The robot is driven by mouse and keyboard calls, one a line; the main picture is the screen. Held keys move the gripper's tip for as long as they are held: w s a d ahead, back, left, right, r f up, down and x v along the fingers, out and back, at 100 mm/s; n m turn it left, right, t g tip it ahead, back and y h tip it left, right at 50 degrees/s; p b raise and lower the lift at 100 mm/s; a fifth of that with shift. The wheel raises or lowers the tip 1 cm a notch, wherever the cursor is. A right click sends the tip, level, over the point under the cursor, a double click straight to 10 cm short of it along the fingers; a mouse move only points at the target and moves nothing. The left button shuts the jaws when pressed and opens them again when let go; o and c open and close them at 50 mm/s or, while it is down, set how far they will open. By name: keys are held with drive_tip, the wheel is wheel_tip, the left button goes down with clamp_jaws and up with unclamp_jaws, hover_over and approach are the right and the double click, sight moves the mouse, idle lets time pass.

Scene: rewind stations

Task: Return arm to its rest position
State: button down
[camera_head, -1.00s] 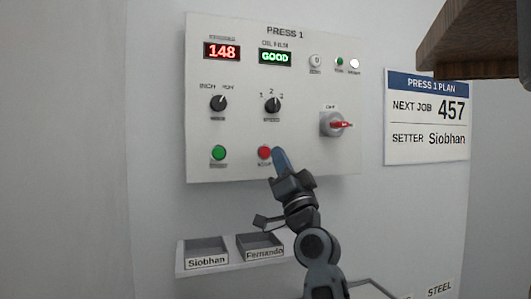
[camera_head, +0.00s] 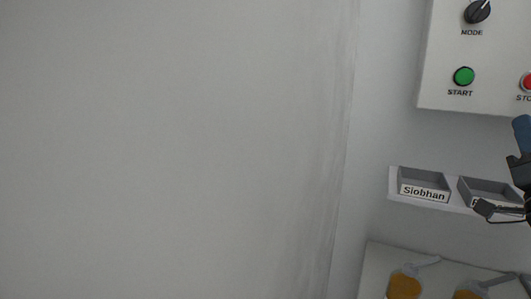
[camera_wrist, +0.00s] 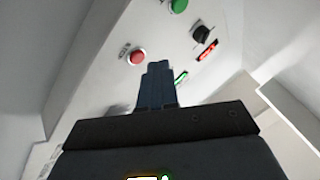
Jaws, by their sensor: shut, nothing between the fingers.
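My gripper (camera_wrist: 158,85) shows in the wrist view with its blue fingers together and nothing between them. It points at the white press panel, near the red stop button (camera_wrist: 137,57), and I cannot tell whether it touches the panel. In the head view my gripper (camera_head: 522,132) is at the right edge, partly cut off, below the stop button (camera_head: 527,83). Most of my arm is outside the head view.
The panel (camera_head: 440,92) carries a green start button (camera_head: 464,76) and a mode knob (camera_head: 477,11). Below it is a shelf with a Siobhan tray (camera_head: 424,191) and a second tray (camera_head: 490,190). Orange-filled items (camera_head: 404,284) stand lower down. Bare wall fills the left.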

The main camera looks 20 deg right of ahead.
drive_tip(key=s+a+f+n+g+y, duration=0.15)
drive_tip(key=a+f+n+y, duration=0.25)
drive_tip(key=a+f, duration=0.6)
drive_tip(key=s+a+f+n+t+y, duration=0.1)
drive_tip(key=s+a+f+n+y, duration=0.3)
drive_tip(key=a+f, duration=0.65)
drive_tip(key=s+a+f+n+g+y, duration=0.2)
drive_tip(key=s+a+f+n+y, duration=0.1)
drive_tip(key=s+a, duration=0.4)
drive_tip(key=s+a+f+n+g+y, duration=0.2)
drive_tip(key=s+a+f+y, duration=0.3)
drive_tip(key=s, duration=0.5)
drive_tip(key=shift+s+a+f+n, duration=0.15)
drive_tip(key=shift+a+f+n, duration=0.5)
drive_tip(key=shift+a, duration=0.3)
drive_tip(key=shift+d+r+g, duration=0.1)
drive_tip(key=shift+d+g, duration=0.05)
drive_tip(key=shift+g, duration=0.1)
